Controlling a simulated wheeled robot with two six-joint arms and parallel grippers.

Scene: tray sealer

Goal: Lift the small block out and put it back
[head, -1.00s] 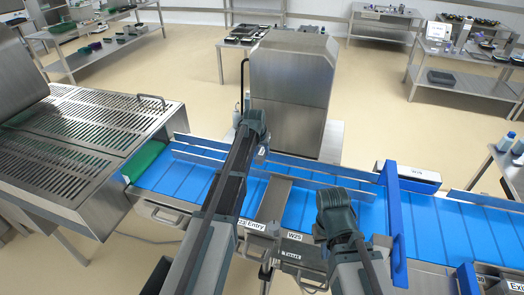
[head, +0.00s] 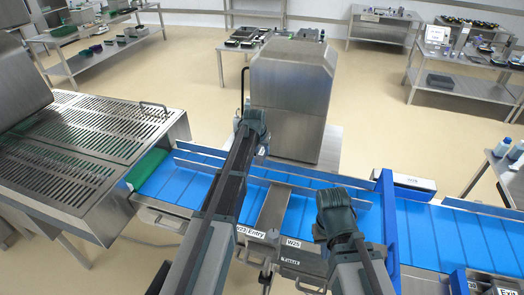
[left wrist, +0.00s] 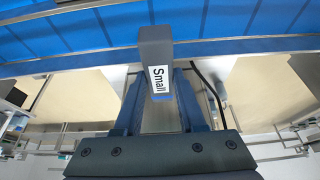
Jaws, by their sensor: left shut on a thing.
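A grey block labelled "Small" (left wrist: 155,60) stands between the two fingers of my left gripper (left wrist: 157,92) in the left wrist view. The fingers are shut on it, and its far end points toward the blue belt. In the head view the end of my left arm reaches over the blue conveyor toward its far rail. The block and left fingertips cannot be made out there. My right arm ends over the near side of the conveyor. Its fingers are hidden behind the wrist.
The blue conveyor belt (head: 415,220) runs across the front with rails and a blue upright frame (head: 387,215). A steel cabinet (head: 290,100) stands behind it. A slatted steel machine (head: 85,140) is at the left. Open floor (head: 390,130) lies beyond.

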